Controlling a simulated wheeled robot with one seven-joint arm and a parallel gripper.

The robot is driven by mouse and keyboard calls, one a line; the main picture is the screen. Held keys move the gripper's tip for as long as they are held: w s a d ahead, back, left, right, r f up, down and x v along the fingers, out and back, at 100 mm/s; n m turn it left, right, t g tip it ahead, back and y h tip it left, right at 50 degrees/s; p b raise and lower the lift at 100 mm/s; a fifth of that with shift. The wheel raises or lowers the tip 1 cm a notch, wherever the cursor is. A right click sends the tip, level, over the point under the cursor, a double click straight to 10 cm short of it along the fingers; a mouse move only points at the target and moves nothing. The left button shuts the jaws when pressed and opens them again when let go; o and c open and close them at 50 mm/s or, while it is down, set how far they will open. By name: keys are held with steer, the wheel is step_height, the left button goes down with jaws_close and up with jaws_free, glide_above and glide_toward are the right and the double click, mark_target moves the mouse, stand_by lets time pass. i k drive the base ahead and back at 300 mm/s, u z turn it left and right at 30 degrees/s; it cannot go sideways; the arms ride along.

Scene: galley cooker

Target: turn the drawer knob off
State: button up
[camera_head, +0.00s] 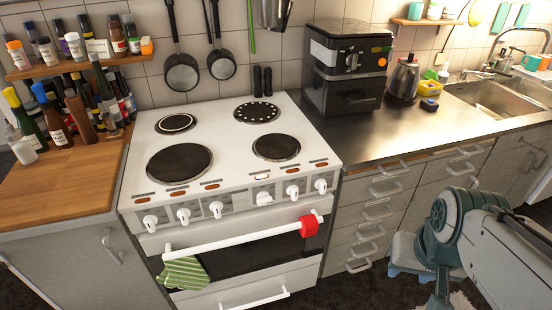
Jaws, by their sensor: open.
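A white cooker (222,133) stands left of centre with several white knobs along its front panel. From the left they include a first knob (150,221), a second (183,215), a third (216,209), a wide one near the middle (263,198), and two at the right (292,191) (321,186). The small plate (262,177) above the wide knob is pale, while the other plates are brown. I cannot tell which is the drawer knob or read the markings. A lower drawer handle (254,298) shows under the oven. My arm is at the lower right; my gripper is out of view.
A towel bar (235,236) crosses the oven front, with a green striped mitt (185,273) and a red item (309,226) on it.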

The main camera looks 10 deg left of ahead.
mark_target(263, 198)
steer(key=z, duration=1.35)
steer(key=k, duration=0.85)
steer(key=u, duration=0.75)
